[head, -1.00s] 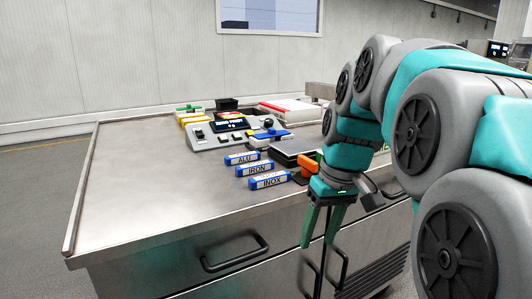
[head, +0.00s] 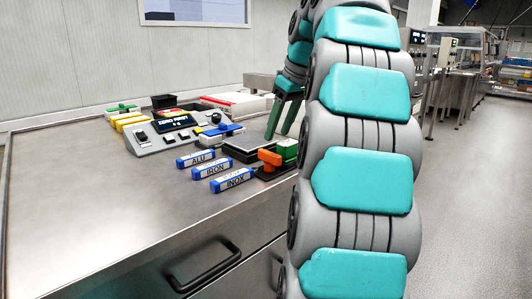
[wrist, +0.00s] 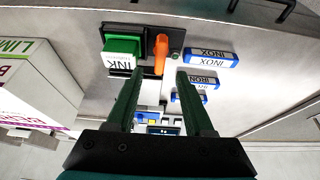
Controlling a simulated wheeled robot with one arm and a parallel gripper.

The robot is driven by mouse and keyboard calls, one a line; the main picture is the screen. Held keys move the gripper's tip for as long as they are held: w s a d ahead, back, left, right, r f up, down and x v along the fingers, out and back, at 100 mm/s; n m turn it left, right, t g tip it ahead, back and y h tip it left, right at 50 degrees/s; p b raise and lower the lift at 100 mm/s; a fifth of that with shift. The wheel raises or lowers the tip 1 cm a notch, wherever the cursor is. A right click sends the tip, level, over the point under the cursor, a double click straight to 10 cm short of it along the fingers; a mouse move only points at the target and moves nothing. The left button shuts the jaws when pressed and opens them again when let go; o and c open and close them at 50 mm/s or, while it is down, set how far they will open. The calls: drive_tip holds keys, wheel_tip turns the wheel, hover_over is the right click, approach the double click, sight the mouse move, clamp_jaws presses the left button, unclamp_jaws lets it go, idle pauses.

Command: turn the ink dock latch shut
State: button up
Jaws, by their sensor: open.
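The ink dock (wrist: 175,38) is a black base holding a green ink block (wrist: 122,46) with a white INK label. The orange latch (wrist: 161,52) stands beside the block, not across it in the wrist view. In the head view the latch (head: 268,158) sits left of the green block (head: 287,150), which my arm partly hides. My gripper (wrist: 161,74) is open and empty, its green fingers pointing toward the dock, with the latch's end in line with the gap. In the head view my gripper (head: 280,134) is above the table, beyond the latch. I see no clear contact.
Blue bars marked ALU (head: 196,158), IRON (head: 211,168) and INOX (head: 233,179) lie left of the dock. A dark flat plate (head: 250,147) and a console with a display (head: 172,123) are behind. A lettered white box (wrist: 40,85) is at the wrist view's left.

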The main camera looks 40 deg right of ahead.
sight(270, 152)
drive_tip(key=b+x, duration=0.5)
drive_tip(key=x, duration=0.2)
drive_tip(key=shift+s, duration=0.1)
clamp_jaws()
idle(0.5)
